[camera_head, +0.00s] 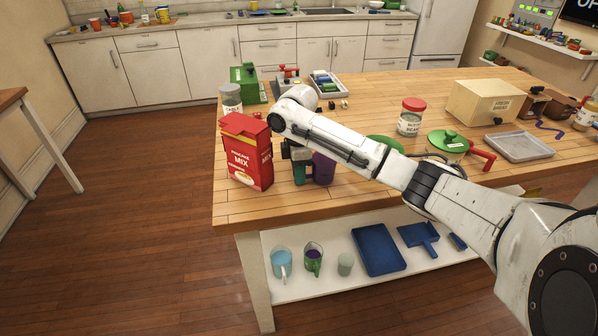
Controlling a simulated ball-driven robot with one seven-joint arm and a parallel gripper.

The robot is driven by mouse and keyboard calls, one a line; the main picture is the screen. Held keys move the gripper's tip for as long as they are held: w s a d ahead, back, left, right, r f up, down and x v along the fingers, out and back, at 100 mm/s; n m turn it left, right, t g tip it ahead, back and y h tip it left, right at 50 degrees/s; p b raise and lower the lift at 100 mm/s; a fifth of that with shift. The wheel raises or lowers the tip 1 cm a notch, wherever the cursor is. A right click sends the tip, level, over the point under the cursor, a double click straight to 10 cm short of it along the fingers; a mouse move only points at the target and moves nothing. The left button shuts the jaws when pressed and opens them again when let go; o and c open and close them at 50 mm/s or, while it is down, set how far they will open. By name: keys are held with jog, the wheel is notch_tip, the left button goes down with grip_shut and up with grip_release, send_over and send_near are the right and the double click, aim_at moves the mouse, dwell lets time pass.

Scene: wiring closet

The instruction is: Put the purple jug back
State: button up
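A purple jug (323,169) stands on, or just above, the wooden worktop, partly hidden behind my white forearm. A green upright part (299,174) shows at its left side and looks like its handle. My gripper (297,158) points down at this green part, at or touching its top. The fingers are small and dark, and I cannot tell if they are closed on it.
A red mix box (246,152) stands close left of my gripper, with a labelled jar (231,98) behind it. The worktop's front-left strip is clear.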

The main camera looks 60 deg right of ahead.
jog(key=o, duration=0.4)
notch_tip(320, 180, up, 12)
jog(key=shift+r, duration=0.2)
dwell(0.4)
